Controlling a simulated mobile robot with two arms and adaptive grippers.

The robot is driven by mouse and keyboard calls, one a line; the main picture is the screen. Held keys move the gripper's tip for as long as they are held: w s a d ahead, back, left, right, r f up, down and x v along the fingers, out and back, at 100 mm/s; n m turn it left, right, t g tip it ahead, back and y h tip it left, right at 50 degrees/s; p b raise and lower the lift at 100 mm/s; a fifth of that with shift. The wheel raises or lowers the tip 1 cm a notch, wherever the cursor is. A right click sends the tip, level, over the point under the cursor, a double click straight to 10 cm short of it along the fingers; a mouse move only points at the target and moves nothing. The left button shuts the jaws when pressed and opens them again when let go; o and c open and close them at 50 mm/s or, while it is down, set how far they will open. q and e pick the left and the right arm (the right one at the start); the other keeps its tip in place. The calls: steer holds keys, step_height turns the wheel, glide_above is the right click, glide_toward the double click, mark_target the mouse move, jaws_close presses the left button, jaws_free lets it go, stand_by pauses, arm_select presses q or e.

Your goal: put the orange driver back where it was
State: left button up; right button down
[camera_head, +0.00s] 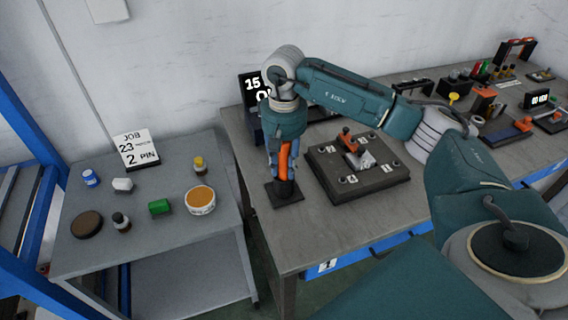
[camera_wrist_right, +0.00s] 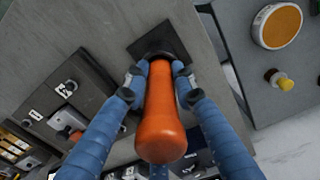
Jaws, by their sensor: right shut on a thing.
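The orange driver (camera_head: 283,160) stands upright over a dark square base (camera_head: 284,196) near the left edge of the workbench. My right gripper (camera_head: 282,165) comes down from above and is shut around the driver. In the right wrist view the driver's orange handle (camera_wrist_right: 160,115) lies between the blue fingers of the right gripper (camera_wrist_right: 152,75), and its far end meets the dark base (camera_wrist_right: 158,42). Whether the driver is fully seated in the base cannot be told. My left gripper is not in view.
Right of the driver is a dark fixture block (camera_head: 375,184) with an orange-handled clamp (camera_head: 348,140) and numbered labels. A display (camera_head: 252,86) stands behind. A grey side table (camera_head: 175,232) at left holds a job sign (camera_head: 137,149), a round tub (camera_head: 200,200) and several small items.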

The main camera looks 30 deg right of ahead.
steer(key=shift+f, duration=0.1)
steer(key=c, duration=1.4)
jaws_free()
steer(key=shift+r, duration=0.55)
step_height(320, 180, up, 10)
steer(key=shift+f+b, duration=0.1)
steer(key=shift+b, duration=0.45)
steer(key=shift+r, duration=0.7)
steer(key=shift+f, duration=0.1)
